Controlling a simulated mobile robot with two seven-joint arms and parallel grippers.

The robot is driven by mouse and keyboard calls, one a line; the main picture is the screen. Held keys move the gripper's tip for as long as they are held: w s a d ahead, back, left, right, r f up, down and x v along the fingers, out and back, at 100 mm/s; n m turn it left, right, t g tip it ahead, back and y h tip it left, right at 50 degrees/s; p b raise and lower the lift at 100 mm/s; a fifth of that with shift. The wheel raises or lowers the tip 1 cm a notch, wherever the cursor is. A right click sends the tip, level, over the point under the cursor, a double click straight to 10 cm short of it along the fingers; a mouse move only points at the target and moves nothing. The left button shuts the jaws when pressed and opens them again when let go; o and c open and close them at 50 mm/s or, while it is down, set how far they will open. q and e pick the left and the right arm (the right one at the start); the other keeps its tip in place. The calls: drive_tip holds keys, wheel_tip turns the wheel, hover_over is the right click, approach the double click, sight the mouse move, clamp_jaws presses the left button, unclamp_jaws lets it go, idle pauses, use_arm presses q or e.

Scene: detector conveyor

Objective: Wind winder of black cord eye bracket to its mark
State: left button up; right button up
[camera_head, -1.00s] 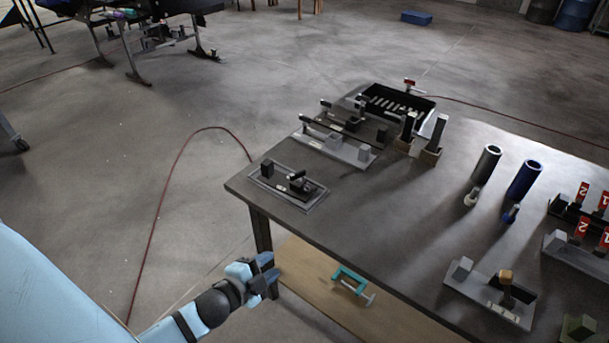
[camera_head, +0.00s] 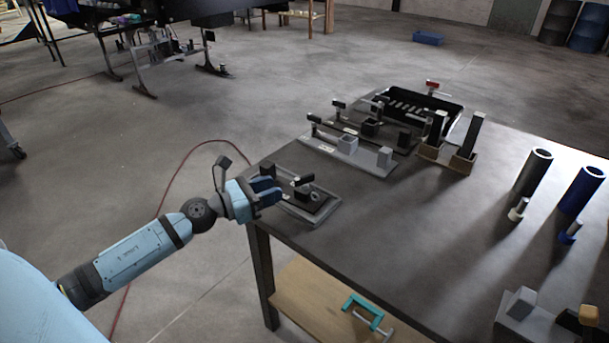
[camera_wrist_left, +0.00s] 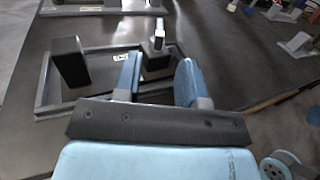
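A low dark device, which looks like the black cord eye bracket (camera_head: 312,205), sits in a grey rectangular frame at the table's near left corner. It carries a small black block with a light-topped lever, likely the winder (camera_head: 304,184); this also shows in the left wrist view (camera_wrist_left: 157,52). A taller black post (camera_wrist_left: 68,62) stands left of it in that view; in the head view my gripper largely hides that side. My left gripper (camera_head: 268,190) is beside the device, fingers apart and empty. In the wrist view the winder appears just beyond the gap between the fingertips (camera_wrist_left: 158,80). No mark is legible.
Further back on the table (camera_head: 400,240) stand similar grey and dark brackets (camera_head: 347,148), a black slotted tray (camera_head: 420,105) and upright posts in a brown holder (camera_head: 447,157). Black and blue tubes (camera_head: 585,190) stand right. A teal clamp (camera_head: 362,311) lies on the lower shelf. The table's middle is clear.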

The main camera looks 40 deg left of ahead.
sight(301, 177)
use_arm(q)
drive_tip(key=p+x, duration=0.2)
drive_tip(key=x, duration=0.6)
drive_tip(key=shift+w+d, duration=0.1)
drive_tip(key=shift+w, duration=0.1)
drive_tip(key=shift+w+d, duration=0.25)
drive_tip(key=shift+w, duration=0.2)
use_arm(e)
drive_tip(key=shift+d+r, duration=0.1)
drive_tip(key=shift+r, duration=0.2)
